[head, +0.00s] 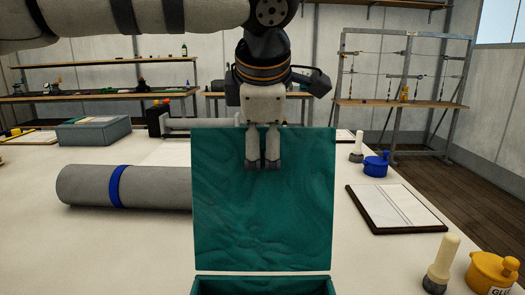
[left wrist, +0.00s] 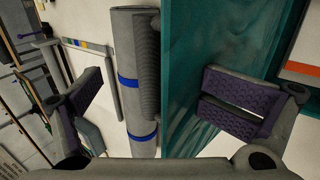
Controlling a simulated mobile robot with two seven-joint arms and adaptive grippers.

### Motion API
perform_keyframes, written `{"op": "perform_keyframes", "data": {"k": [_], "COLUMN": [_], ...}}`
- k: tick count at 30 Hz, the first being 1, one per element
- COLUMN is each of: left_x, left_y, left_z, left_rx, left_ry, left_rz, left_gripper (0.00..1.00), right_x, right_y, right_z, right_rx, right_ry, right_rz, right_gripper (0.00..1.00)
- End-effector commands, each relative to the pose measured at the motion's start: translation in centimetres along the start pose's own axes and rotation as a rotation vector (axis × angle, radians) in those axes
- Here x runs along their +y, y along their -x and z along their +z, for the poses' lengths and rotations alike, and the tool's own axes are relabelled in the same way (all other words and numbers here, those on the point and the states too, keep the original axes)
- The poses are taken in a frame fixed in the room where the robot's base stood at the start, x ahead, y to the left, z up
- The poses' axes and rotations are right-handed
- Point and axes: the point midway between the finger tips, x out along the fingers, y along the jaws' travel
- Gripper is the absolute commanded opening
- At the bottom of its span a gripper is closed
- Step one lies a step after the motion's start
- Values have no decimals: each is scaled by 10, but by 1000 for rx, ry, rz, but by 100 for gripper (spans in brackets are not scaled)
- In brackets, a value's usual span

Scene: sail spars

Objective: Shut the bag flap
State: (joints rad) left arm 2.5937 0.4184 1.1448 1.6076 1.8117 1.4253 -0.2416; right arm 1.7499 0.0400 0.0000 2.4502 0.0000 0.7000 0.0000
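The green bag flap (head: 263,220) stands upright in the middle of the head view, its broad face toward me. The bag's green body (head: 262,287) is at the bottom edge, mostly cut off. My left gripper (head: 262,163) hangs down at the flap's top edge. Two fingers are in front of the near face; the third is hidden there. In the left wrist view my left gripper (left wrist: 160,105) is spread open, with the flap (left wrist: 181,75) between its single finger and the paired fingers. I cannot tell whether any finger touches the flap. My right gripper is not in view.
A grey roll with a blue band (head: 116,187) lies left of the flap. To the right are a clipboard (head: 395,210), a blue pot (head: 376,165), a yellow glue pot (head: 492,272) and a brush (head: 441,262). A grey box (head: 93,131) stands at the back left.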

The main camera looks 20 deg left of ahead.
Motion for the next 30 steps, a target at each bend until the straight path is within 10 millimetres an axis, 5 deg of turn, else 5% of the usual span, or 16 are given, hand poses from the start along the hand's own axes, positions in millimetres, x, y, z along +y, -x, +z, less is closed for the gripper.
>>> {"op": "perform_keyframes", "data": {"k": [1,2,3,28,30], "left_x": [6,6,6,-1,-1], "left_y": [-3,-3,-3,-4,-3], "left_z": [-1,-1,-1,-1,-1], "left_rx": [-1,-1,-1,0,0], "left_ry": [8,8,8,5,5], "left_rz": [13,14,14,12,12], "left_gripper": [65,92,99,99,78], "right_x": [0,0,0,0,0], "right_y": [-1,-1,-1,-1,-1], "right_z": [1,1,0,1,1], "right_rx": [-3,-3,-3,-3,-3], "right_ry": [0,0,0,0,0], "right_rz": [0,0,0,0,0], "right_gripper": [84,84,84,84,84]}}
